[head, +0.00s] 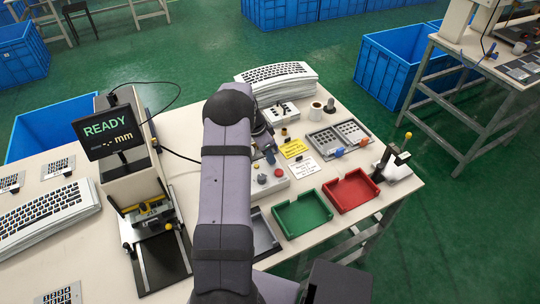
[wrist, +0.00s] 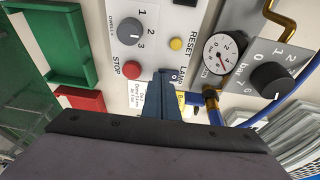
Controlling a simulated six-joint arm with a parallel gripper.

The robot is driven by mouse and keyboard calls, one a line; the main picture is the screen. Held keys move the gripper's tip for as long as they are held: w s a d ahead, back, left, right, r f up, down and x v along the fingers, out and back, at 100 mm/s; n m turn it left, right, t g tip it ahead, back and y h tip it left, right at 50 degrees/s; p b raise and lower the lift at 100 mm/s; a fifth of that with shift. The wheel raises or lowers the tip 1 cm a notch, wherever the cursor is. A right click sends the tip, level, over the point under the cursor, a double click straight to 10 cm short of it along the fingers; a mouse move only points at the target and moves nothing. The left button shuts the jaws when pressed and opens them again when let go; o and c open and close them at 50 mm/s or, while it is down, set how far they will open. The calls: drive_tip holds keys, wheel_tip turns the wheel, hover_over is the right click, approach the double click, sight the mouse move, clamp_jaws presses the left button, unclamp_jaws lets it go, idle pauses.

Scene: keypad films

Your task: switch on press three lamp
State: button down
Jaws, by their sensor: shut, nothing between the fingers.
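In the wrist view a pale control panel (wrist: 150,58) carries a grey knob (wrist: 130,31) marked 1, 2, 3, a yellow button (wrist: 176,44) and a red STOP button (wrist: 132,69). A label that seems to read LAMP (wrist: 181,76) is partly covered by my gripper. My gripper (wrist: 163,73) is shut and empty, its tips over the panel beside that label. Contact cannot be told. Any lamp switch there is hidden behind the fingers. In the head view the panel box (head: 268,183) shows beside my arm, which hides much of it.
A pressure gauge (wrist: 224,52), a black regulator knob (wrist: 269,79) and a blue hose stand right of the panel in the wrist view. Green (head: 302,213) and red (head: 351,191) trays sit in front of the box. A READY display (head: 103,133) stands left.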

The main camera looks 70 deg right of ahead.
drive_tip(key=shift+f, duration=0.1)
drive_tip(key=shift+s+a+f+b, duration=0.1)
drive_tip(key=shift+f+b, duration=0.25)
drive_tip(key=shift+b, duration=0.45)
drive_tip(key=shift+r, duration=0.2)
drive_tip(key=shift+w+d+r, duration=0.15)
drive_tip(key=shift+w+d, duration=0.4)
drive_tip(key=shift+r, duration=0.15)
